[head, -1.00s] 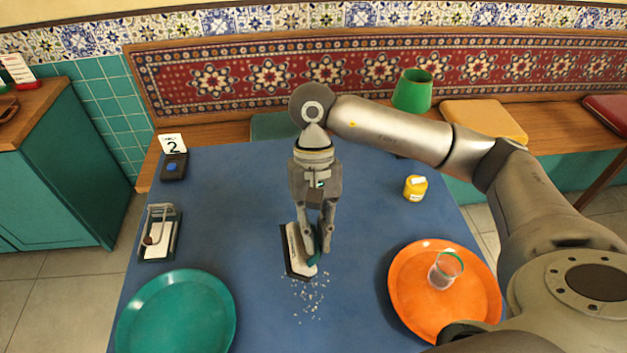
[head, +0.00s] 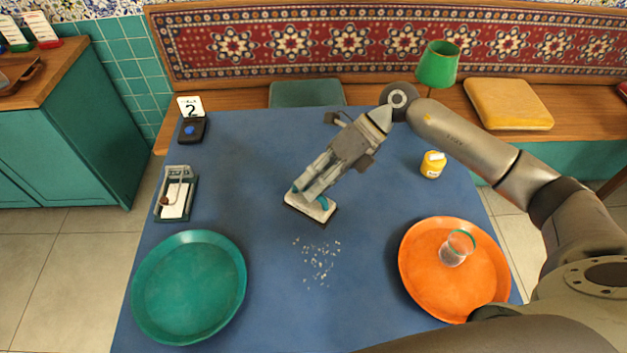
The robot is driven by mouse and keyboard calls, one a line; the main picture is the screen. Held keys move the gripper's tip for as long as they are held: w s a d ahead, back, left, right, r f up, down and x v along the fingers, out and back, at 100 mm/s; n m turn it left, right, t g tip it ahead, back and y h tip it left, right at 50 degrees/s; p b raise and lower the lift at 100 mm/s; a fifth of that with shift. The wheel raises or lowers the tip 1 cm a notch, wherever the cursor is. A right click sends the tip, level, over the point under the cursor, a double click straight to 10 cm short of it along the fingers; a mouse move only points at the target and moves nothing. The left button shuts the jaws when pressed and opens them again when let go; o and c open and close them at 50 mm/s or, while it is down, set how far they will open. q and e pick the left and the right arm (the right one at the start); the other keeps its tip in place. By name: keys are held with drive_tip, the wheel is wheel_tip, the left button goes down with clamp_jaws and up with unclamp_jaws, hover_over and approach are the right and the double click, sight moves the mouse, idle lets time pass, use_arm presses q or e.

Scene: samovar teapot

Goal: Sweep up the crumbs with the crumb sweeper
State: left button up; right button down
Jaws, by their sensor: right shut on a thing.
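The crumb sweeper (head: 309,207) is a small white and dark block with a teal handle, near the middle of the blue table. My right gripper (head: 308,195) is shut on its handle, and the gripper tilts down to the left from the arm at the right. I cannot tell whether the sweeper touches the table. The crumbs (head: 318,262) are a loose patch of small pale bits on the table, in front of the sweeper and apart from it. My left gripper is not in view.
A teal round tray (head: 190,285) lies at the front left, and an orange tray (head: 425,285) with a glass (head: 457,247) at the front right. A bill holder (head: 176,193), a dark device (head: 192,131) and a number card stand at left. A yellow jar (head: 433,164) stands at right.

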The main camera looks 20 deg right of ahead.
drive_tip(key=shift+w+f, duration=0.15)
drive_tip(key=shift+f, duration=0.2)
drive_tip(key=shift+f+b, duration=1.65)
drive_tip(key=shift+f, duration=0.55)
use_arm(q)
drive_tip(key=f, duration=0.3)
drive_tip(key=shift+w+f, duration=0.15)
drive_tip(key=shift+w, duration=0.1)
